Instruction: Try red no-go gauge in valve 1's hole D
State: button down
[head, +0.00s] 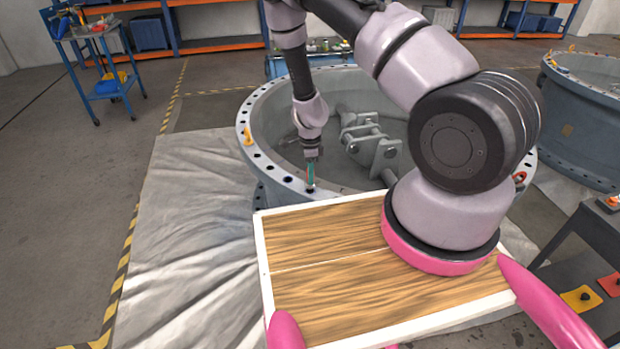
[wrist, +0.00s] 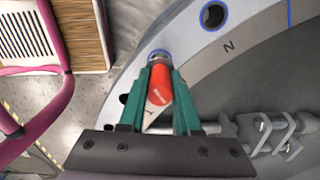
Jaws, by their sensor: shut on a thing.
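My gripper (head: 311,172) is over the near rim of the large grey valve (head: 262,160). In the wrist view my gripper (wrist: 159,72) has its teal fingers shut on the red gauge (wrist: 159,92). The gauge's far end points at a hole in the valve's flange (wrist: 250,48), by a blue-ringed spot. Whether the tip is inside the hole or just above it, I cannot tell. A letter N is marked on the flange beside another blue-ringed hole (wrist: 213,15). No letter D is readable.
Linkage (head: 365,135) lies inside the valve. An orange tag (head: 247,137) sits on its rim. My wooden tray is close to the near rim. A second valve (head: 585,120) stands at right, above a dark table with a yellow pad (head: 580,298).

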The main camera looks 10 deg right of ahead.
jog(key=shift+r, duration=2.3)
